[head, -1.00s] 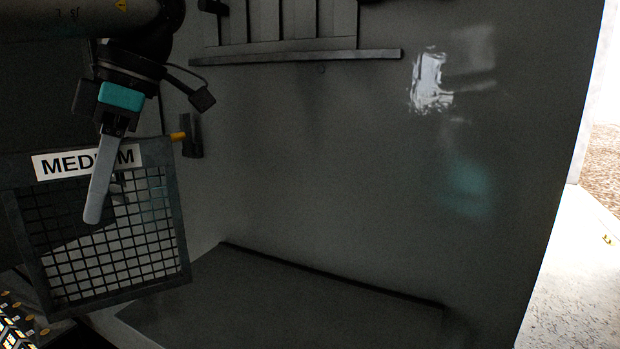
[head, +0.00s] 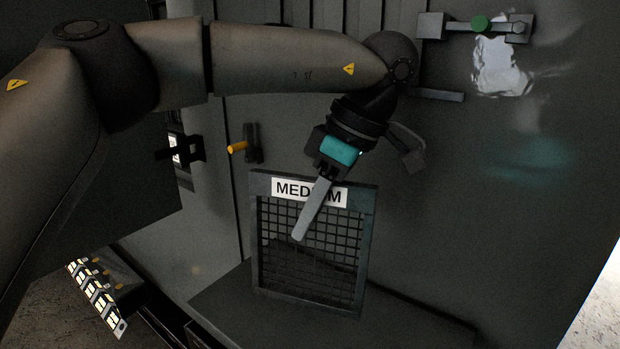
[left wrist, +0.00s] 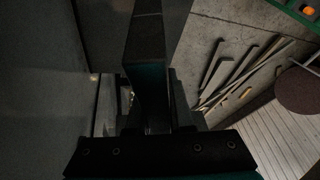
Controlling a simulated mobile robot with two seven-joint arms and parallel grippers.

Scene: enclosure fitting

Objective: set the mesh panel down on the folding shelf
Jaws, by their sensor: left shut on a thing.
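The mesh panel (head: 310,238), a dark frame with a black grid and a white "MEDIUM" label, stands nearly upright in the head view. My left gripper (head: 316,200) is shut on the mesh panel near its top edge, with a long grey finger across its front. The panel's lower edge overlaps the folding shelf (head: 412,322), a dark flat surface below; I cannot tell whether they touch. In the left wrist view the panel (left wrist: 148,45) shows as a dark bar between the fingers. My right gripper is not in view.
A yellow-tipped latch (head: 240,147) is on the wall left of the panel. A block with lit labels (head: 97,290) is at lower left. Bare shelf lies on both sides of the panel.

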